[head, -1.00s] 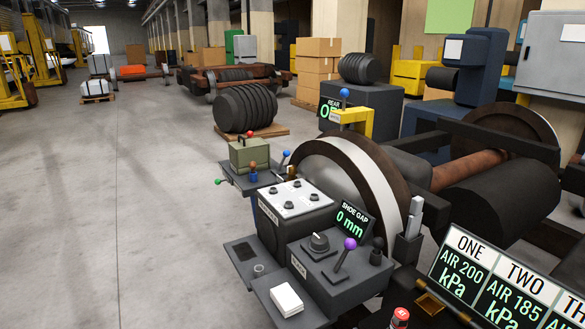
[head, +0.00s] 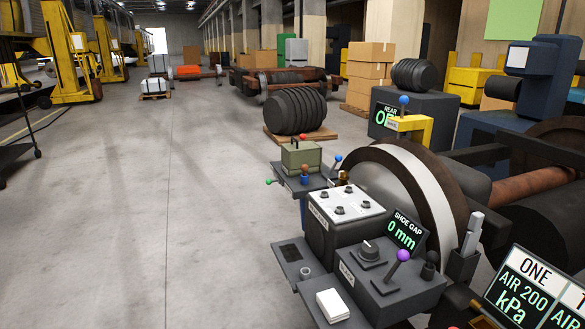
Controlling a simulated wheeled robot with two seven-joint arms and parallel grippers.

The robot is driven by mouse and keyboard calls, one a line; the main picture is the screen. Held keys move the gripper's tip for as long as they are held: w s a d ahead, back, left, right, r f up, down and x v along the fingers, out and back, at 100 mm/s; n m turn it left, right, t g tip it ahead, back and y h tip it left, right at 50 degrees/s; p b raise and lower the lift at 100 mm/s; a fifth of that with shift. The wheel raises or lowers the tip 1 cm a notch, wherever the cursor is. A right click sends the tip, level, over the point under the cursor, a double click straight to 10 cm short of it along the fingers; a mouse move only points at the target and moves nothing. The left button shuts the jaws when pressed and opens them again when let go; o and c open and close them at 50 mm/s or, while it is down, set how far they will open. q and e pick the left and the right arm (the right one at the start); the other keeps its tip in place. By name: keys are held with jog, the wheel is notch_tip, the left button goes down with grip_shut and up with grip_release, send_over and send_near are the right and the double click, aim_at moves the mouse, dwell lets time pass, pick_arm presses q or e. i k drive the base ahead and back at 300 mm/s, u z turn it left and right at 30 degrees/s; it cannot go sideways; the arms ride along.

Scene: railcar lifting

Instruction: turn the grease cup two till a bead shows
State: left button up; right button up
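I cannot pick out grease cup two, and no bead of grease shows. A small brass-coloured part (head: 343,177) sits by the near edge of the large steel wheel (head: 400,185); it is too small to tell what it is. The panel marked ONE (head: 535,285) reads AIR 200 kPa at the lower right, and the panel beside it is cut off by the frame edge. Neither of my grippers is in view.
A console with a purple-knobbed lever (head: 403,256) and a display reading SHOE GAP 0 mm (head: 406,234) stands in front of the wheel. A white pad (head: 332,306) lies on its low shelf. Yellow lifting jacks (head: 68,55) stand far left. The floor (head: 150,220) left of the console is clear.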

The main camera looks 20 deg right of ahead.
aim_at(342, 174)
jog(key=u, duration=0.05)
jog(key=i, duration=3.75)
jog(key=z, duration=2.4)
